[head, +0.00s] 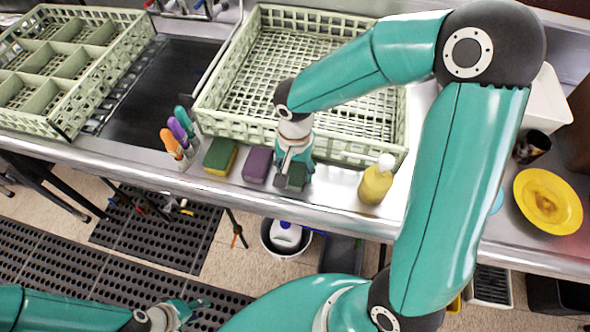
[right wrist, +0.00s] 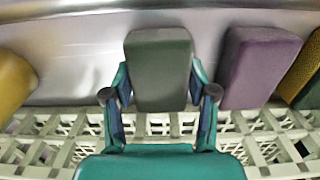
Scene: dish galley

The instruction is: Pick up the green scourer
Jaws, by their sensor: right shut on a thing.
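The green scourer (head: 292,177) is a dark grey-green block at the front of the steel counter, in front of the large pale rack. In the right wrist view the green scourer (right wrist: 160,70) stands between the two fingers of my right gripper (right wrist: 160,92). In the head view my right gripper (head: 294,165) reaches down over the scourer and partly hides it. It is shut on the scourer. I cannot tell whether the scourer touches the counter. My left gripper (head: 196,312) is low at the bottom of the head view, away from the counter, with its fingers apart and empty.
A purple block (head: 257,165) and a green-and-yellow sponge (head: 220,157) lie left of the scourer. A yellow bottle (head: 375,182) stands to its right. The pale rack (head: 210,107) is close behind. Brushes (head: 178,130) stand further left, a yellow plate (head: 548,201) far right.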

